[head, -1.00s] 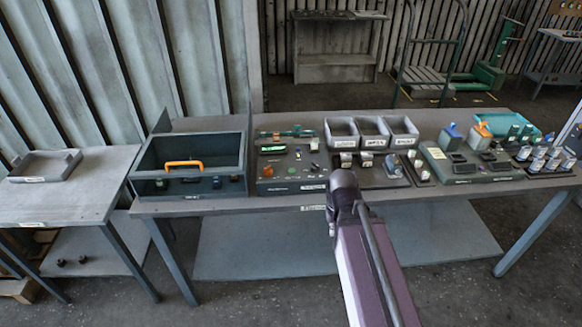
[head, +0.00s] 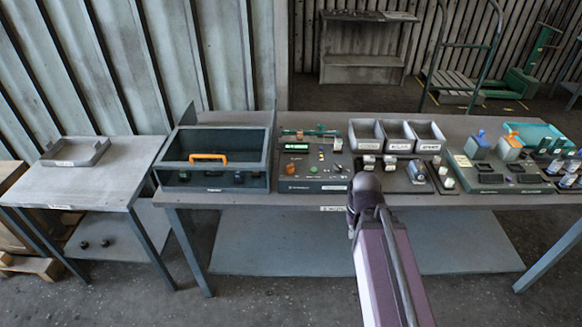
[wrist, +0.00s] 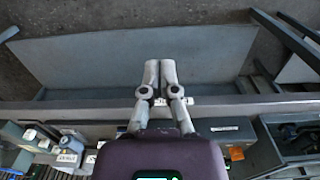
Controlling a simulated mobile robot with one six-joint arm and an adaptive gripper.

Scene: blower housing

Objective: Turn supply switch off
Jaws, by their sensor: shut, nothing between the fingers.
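A dark control panel (head: 315,182) stands on the workbench, with a green display (head: 295,148), an orange-red knob (head: 290,169) and small switches. I cannot tell which of its controls is the supply switch; the labels are too small to read. Part of the panel shows in the wrist view (wrist: 232,135), right of my wrist. My gripper (wrist: 160,64) is shut and empty, its two fingers together over the bench's front edge and touching nothing. In the head view my arm hides the gripper's fingers.
A dark open-topped box with an orange handle (head: 208,157) stands left of the panel. Grey bins (head: 397,138) and small parts stand to the right. A side table (head: 90,185) with a shallow tray (head: 75,152) is at the left. The floor before the bench is clear.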

